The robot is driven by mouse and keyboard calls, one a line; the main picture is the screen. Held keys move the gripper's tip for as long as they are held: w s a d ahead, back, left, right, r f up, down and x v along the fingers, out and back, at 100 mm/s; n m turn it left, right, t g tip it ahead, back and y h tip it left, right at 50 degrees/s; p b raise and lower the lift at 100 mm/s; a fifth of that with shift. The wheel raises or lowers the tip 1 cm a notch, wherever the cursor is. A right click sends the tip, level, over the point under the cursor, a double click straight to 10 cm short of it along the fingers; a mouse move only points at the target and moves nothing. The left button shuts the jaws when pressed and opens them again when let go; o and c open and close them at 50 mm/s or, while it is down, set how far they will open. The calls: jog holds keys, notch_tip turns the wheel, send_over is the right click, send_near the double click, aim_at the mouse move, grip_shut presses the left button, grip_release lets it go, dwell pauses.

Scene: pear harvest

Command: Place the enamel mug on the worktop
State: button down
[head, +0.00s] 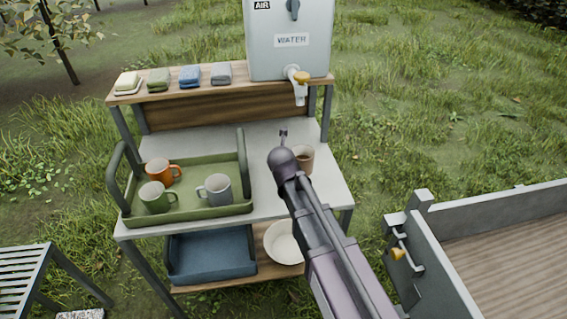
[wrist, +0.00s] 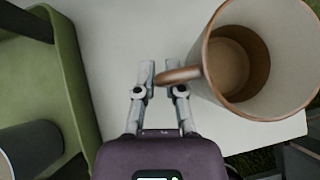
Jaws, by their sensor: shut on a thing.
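A pale mug with a brown rim and brown inside (wrist: 262,62), taken as the enamel mug, is at the right of the wrist view. My gripper (wrist: 162,82) is shut on its handle. In the head view the mug (head: 305,157) shows beside my arm, over the right part of the worktop, and my arm hides some of it. The mug looks upright; whether its base touches the surface cannot be told. The light grey worktop (head: 266,200) also shows in the wrist view (wrist: 118,55).
A green tray (head: 200,212) on the worktop's left holds an orange mug (head: 161,172), a green mug (head: 155,197) and a grey mug (head: 216,189). A water tank (head: 290,50) with a tap stands on the back shelf. Bare worktop lies right of the tray.

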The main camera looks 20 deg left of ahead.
jog(key=shift+w+a+f, duration=0.1)
jog(key=shift+w+a, duration=0.3)
jog(key=shift+w, duration=0.25)
jog(key=shift+w+a+f, duration=0.1)
jog(key=shift+w+a, duration=0.25)
jog(key=shift+w, duration=0.3)
jog(key=shift+w+a, duration=0.4)
jog(key=shift+w, duration=0.25)
jog(key=shift+w+a, duration=0.2)
jog(key=shift+w, duration=0.05)
jog(key=shift+w+a+f+b, duration=0.2)
jog(key=shift+w+f+b, duration=0.15)
jog(key=shift+f+b, duration=1.5)
jog(key=shift+b, duration=0.15)
jog(key=shift+f, duration=0.15)
jog(key=c, duration=0.7)
grip_release()
jog(key=shift+r, duration=0.2)
